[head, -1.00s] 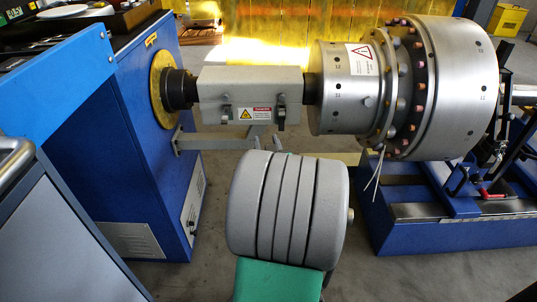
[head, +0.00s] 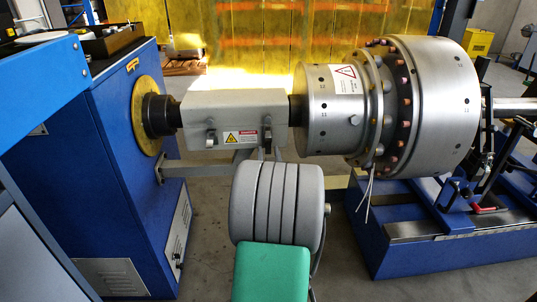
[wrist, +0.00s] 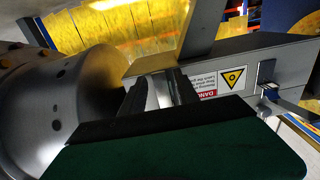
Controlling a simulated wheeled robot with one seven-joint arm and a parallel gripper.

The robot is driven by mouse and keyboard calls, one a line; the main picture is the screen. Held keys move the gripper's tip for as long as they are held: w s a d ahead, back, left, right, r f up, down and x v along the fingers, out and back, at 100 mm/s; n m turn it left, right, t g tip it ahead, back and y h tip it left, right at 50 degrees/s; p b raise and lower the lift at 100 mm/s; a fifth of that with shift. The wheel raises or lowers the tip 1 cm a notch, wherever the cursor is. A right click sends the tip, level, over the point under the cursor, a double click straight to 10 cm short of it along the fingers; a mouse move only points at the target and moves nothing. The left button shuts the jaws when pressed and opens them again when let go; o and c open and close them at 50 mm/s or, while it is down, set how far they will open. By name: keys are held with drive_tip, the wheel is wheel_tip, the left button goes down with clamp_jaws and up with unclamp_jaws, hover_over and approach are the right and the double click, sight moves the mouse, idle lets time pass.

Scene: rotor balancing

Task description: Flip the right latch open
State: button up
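The grey guard box (head: 235,105) on the shaft carries two dark latches on its front face. The left latch (head: 211,139) hangs left of the danger label, and it also shows in the wrist view (wrist: 268,92). The right latch (head: 267,138) is right of the label, just above my arm. In the wrist view the dark fingers of my gripper (wrist: 157,92) stand apart at the box face beside the label. The right latch is largely hidden there, and I cannot tell whether the fingers touch it. In the head view my arm hides most of the gripper.
A large steel rotor (head: 425,105) with a bolted flange adjoins the box on the right. The blue drive housing (head: 120,180) stands left, and a blue stand (head: 430,240) lies below the rotor. A grey bracket arm (head: 205,168) runs under the box.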

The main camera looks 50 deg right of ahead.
clamp_jaws()
idle(1.2)
